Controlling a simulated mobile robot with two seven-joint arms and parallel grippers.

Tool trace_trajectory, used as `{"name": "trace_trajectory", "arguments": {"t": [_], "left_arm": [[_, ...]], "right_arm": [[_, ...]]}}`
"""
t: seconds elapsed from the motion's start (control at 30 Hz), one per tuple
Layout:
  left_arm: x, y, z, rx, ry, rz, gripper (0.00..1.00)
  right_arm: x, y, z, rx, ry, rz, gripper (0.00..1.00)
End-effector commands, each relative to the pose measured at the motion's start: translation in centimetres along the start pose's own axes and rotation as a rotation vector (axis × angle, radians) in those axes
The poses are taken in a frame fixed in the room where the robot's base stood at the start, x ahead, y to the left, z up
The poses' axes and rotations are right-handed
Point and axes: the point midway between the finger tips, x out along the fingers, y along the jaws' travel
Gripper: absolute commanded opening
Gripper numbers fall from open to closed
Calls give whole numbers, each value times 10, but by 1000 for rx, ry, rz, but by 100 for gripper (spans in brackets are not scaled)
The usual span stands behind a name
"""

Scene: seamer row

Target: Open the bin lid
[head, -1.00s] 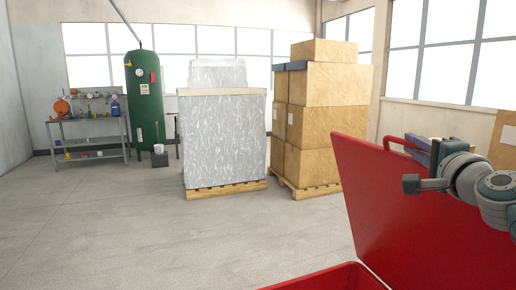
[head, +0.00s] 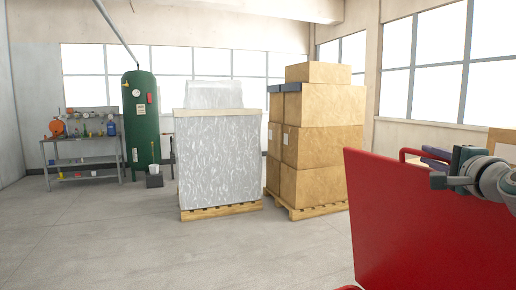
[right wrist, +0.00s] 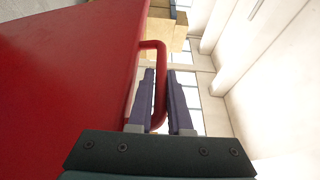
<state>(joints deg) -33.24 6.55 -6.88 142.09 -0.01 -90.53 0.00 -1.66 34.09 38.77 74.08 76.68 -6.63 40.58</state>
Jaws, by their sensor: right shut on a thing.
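The red bin lid (head: 415,225) stands raised, close to upright, at the lower right of the head view. It also fills the left of the right wrist view (right wrist: 65,75). Its red tube handle (right wrist: 161,80) sits on the lid's face, and part of it shows in the head view (head: 405,154). My right gripper (right wrist: 161,90) has its two dark fingers on either side of the handle and is shut on it. The same gripper shows at the right edge of the head view (head: 437,157). A bit of the red bin (head: 348,288) shows at the bottom edge. My left gripper is out of view.
A grey wrapped pallet load (head: 220,155) and stacked cardboard boxes (head: 320,135) stand on pallets ahead. A green tank (head: 141,120) and a metal workbench (head: 82,160) are at the back left. The floor (head: 120,240) at the left front is clear.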

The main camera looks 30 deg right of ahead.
Motion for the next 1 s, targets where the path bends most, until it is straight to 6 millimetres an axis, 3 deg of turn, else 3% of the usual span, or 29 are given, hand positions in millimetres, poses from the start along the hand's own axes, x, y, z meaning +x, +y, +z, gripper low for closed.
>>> {"name": "trace_trajectory", "arguments": {"t": [0.03, 0.07, 0.17, 0.43, 0.57, 1.0], "left_arm": [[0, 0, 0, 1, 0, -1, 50], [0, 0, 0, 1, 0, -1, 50], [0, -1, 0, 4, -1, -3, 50], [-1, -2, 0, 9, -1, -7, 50], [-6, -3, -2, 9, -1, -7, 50], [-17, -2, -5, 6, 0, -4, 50]], "right_arm": [[0, -3, -1, 0, 4, -7, 0], [0, -3, -1, 0, 4, -7, 18], [0, -2, -1, -1, 3, -5, 30], [-1, -1, 0, 0, 1, -1, 30], [-12, -1, 1, 0, -1, 1, 30], [-88, 0, 0, 0, 3, -2, 30]]}}
